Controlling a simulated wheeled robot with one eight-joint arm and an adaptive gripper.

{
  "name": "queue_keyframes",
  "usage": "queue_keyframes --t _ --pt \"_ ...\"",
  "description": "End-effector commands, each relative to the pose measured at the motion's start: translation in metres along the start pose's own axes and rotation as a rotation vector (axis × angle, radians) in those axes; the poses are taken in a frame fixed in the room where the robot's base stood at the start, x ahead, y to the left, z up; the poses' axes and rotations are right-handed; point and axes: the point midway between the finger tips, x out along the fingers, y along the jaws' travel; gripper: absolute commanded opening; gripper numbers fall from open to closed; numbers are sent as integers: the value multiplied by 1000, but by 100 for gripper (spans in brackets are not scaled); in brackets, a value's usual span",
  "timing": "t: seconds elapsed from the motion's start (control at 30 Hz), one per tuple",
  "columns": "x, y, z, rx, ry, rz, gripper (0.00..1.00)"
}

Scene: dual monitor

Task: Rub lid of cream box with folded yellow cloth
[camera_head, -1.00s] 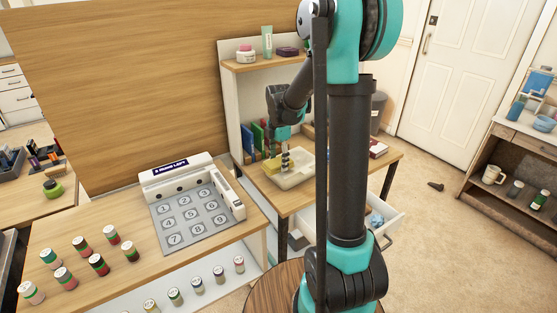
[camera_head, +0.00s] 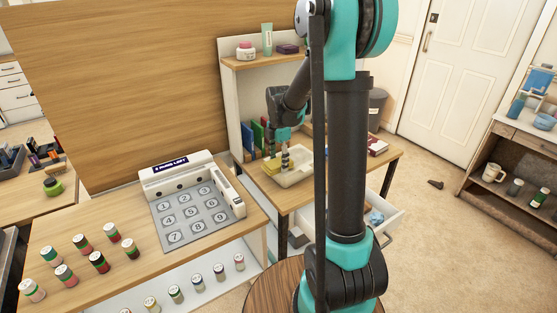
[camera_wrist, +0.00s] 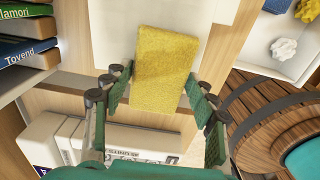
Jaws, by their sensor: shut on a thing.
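The folded yellow cloth (camera_wrist: 166,70) is a thick rectangle between the fingers of my gripper (camera_wrist: 159,92) in the wrist view. My gripper is shut on its near part, and its far part extends over the pale cream box (camera_wrist: 112,40). In the head view my gripper (camera_head: 284,158) points down at the cream box (camera_head: 298,176) on the wooden desk, with the yellow cloth (camera_head: 270,165) at the box's left side. The fingers hide part of the box. I cannot tell whether the cloth touches the lid.
Upright books (camera_head: 257,136) stand behind the box, below a shelf (camera_head: 262,61) with small jars. An open drawer (camera_head: 379,224) is at the desk's right front. A numbered grey mat (camera_head: 190,214) and several small jars are on the nearer table.

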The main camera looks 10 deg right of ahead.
Motion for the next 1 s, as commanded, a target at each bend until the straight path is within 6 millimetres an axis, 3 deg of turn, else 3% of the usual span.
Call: queue_keyframes --t 0.57,1.0 --pt "7 0 2 1 0 0 21" --pt "5 3 33 2 0 0 21"
